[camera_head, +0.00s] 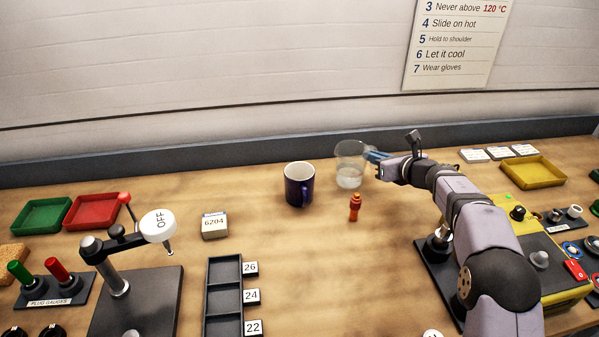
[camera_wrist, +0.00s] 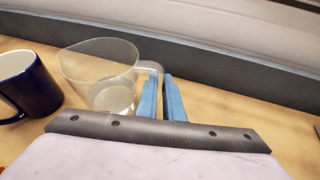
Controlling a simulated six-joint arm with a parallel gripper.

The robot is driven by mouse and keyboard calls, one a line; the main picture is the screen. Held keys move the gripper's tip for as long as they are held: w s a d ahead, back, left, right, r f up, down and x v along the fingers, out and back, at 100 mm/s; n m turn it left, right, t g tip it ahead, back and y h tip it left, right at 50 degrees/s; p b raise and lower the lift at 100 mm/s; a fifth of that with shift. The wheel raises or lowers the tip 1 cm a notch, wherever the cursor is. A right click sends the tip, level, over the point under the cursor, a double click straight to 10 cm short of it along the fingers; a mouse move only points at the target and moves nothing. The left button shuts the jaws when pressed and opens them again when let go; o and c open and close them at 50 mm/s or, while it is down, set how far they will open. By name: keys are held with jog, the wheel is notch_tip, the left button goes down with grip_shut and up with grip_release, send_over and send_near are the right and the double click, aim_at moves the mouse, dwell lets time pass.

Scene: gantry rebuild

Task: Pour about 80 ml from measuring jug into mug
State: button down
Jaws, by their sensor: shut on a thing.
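The clear measuring jug (camera_head: 350,164) is near the back of the bench, with a little clear liquid at its bottom. My gripper (camera_head: 372,158) reaches it from the right. In the wrist view the blue fingers (camera_wrist: 162,98) are closed around the handle of the jug (camera_wrist: 98,75). The jug looks upright; I cannot tell whether its base touches the bench. The dark blue mug (camera_head: 299,186) stands upright to the left of the jug, its handle toward the front. Its pale inside shows in the wrist view (camera_wrist: 40,92), at the left edge; its contents cannot be made out.
A small orange-red bottle (camera_head: 354,207) stands in front of the jug. A box marked 6204 (camera_head: 214,225) is left of the mug, and a black press (camera_head: 135,300) is at front left. The back ledge (camera_head: 230,160) runs behind.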

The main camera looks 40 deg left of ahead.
jog(key=shift+a+r, duration=0.1)
jog(key=shift+r, duration=0.05)
jog(key=b, duration=0.1)
jog(key=s+r+n+b, duration=0.1)
jog(key=shift+a+r+t+b, duration=0.25)
jog(key=shift+t+b, duration=0.1)
jog(key=shift+t, duration=0.05)
jog(key=shift+s+a+r+n+t+h+b, duration=0.25)
jog(key=shift+s+r+n+b, duration=0.25)
jog(key=shift+r, duration=0.3)
jog(key=shift+s+a+r+n+t+h+b, duration=0.15)
jog(key=shift+s+a+r+n+t+b, duration=0.25)
jog(key=shift+s+r+n, duration=0.3)
jog(key=s+a+r+n+t+p, duration=0.1)
jog(key=s+a+r+n+t, duration=0.1)
jog(key=r, duration=0.5)
jog(key=shift+s+a+r+n+h, duration=0.2)
jog(key=shift+s+r+n+h, duration=0.2)
jog(key=shift+s+n, duration=0.45)
jog(key=shift+s+a+r+t, duration=0.1)
jog(key=shift+r+t, duration=0.1)
jog(key=shift+t, duration=0.05)
jog(key=shift+s+a+n+t+b, duration=0.35)
jog(key=shift+s+n+b, duration=0.2)
jog(key=shift+n+b, duration=0.3)
jog(key=shift+s+a+r+n+t, duration=0.3)
jog(key=shift+s+r+n+t, duration=0.15)
jog(key=shift+s+r+n, duration=0.15)
